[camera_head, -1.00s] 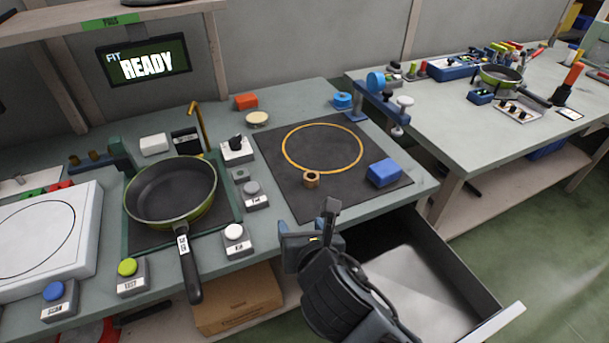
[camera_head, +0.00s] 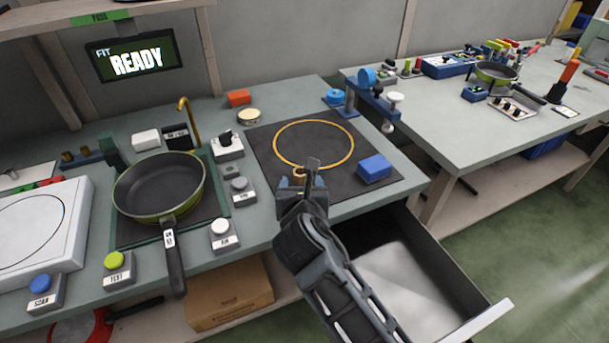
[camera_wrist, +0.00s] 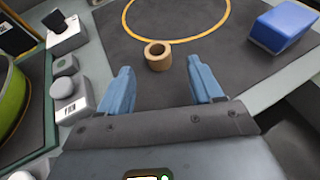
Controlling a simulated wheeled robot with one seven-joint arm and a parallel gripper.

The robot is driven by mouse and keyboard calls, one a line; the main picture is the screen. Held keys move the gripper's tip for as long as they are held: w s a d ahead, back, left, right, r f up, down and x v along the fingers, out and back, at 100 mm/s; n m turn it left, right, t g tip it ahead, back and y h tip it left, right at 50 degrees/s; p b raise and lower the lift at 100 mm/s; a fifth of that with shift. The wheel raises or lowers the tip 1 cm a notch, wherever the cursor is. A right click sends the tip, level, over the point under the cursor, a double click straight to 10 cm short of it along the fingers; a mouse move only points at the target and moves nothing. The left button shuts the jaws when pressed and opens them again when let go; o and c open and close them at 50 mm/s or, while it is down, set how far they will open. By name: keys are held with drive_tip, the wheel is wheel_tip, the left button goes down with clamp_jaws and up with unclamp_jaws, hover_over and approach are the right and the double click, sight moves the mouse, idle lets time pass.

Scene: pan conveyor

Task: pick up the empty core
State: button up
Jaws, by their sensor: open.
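The empty core (camera_wrist: 158,56) is a small tan cardboard ring standing on the dark mat (camera_wrist: 125,42), at the near edge of a yellow circle. In the head view only a sliver of the core (camera_head: 299,170) shows behind my gripper. My gripper (camera_head: 300,180) is over the near edge of the mat. In the wrist view its two blue fingers (camera_wrist: 161,82) are spread apart with nothing between them. The core lies just beyond the fingertips, roughly centred between them, and I see no contact.
A blue block (camera_wrist: 285,27) lies on the mat to the right. Labelled buttons (camera_head: 220,232) and a pan (camera_head: 160,185) stand to the left. An open drawer (camera_head: 400,280) juts out below the table's front edge.

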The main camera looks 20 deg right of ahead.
sight(300, 177)
drive_tip(key=x, duration=0.5)
drive_tip(key=shift+a, duration=0.1)
drive_tip(key=shift+c, duration=0.2)
drive_tip(key=c, duration=1.1)
